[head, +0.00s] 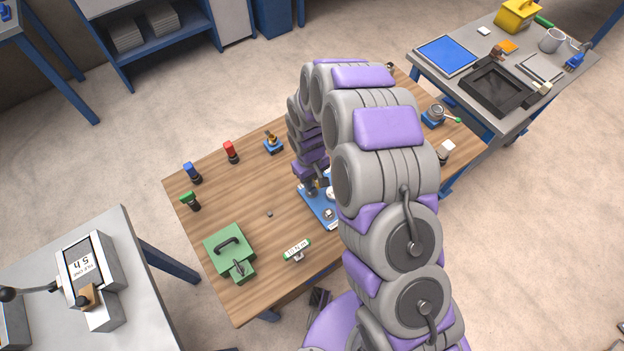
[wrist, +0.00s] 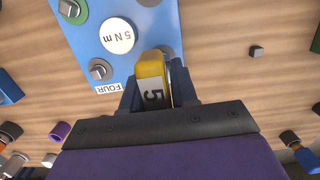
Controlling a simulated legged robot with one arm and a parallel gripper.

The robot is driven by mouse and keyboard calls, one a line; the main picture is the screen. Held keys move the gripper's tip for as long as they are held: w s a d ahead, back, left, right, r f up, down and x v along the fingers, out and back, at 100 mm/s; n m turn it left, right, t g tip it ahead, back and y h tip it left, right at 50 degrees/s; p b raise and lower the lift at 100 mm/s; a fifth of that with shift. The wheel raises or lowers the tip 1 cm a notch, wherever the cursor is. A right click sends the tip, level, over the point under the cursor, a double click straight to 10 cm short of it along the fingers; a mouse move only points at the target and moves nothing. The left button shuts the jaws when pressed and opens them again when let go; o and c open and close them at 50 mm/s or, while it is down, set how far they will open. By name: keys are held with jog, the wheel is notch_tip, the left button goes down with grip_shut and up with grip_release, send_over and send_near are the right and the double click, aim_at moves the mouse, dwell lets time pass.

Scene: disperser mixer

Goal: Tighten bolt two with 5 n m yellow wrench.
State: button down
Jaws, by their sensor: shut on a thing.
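My gripper (wrist: 153,88) is shut on the yellow wrench (wrist: 150,67), whose white label reads 5. The wrench is over the edge of the blue plate (wrist: 125,62) in the wrist view. The plate carries a white disc marked 5 N m (wrist: 117,36), a bolt (wrist: 100,70) beside the label FOUR (wrist: 108,88), and another bolt (wrist: 70,9) with a green ring. No label for bolt two is readable. Whether the wrench sits on a bolt is hidden. In the head view my gripper (head: 313,187) is at the blue plate (head: 312,208), partly hidden by my arm.
The wooden table (head: 280,190) also holds a green box (head: 231,252), a 10 N m tool (head: 295,250), a small dark cube (head: 269,213), and red (head: 231,151), blue (head: 192,172) and green (head: 189,201) tools. A grey side table (head: 480,120) stands at the upper right.

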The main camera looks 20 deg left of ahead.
jog(key=shift+f, duration=0.45)
jog(key=shift+r, duration=0.1)
jog(key=shift+r, duration=0.2)
jog(key=shift+p, duration=0.3)
dwell(1.5)
jog(key=shift+f, duration=0.9)
jog(key=c, duration=0.8)
grip_release()
jog(key=shift+f, duration=0.1)
jog(key=r, duration=0.5)
jog(key=w+a+r, duration=0.1)
jog(key=r, duration=0.5)
jog(key=r+p, duration=0.1)
jog(key=r, duration=0.5)
jog(key=shift+w+a+r, duration=0.1)
jog(key=shift+w+a, duration=0.15)
jog(key=shift+a, duration=0.15)
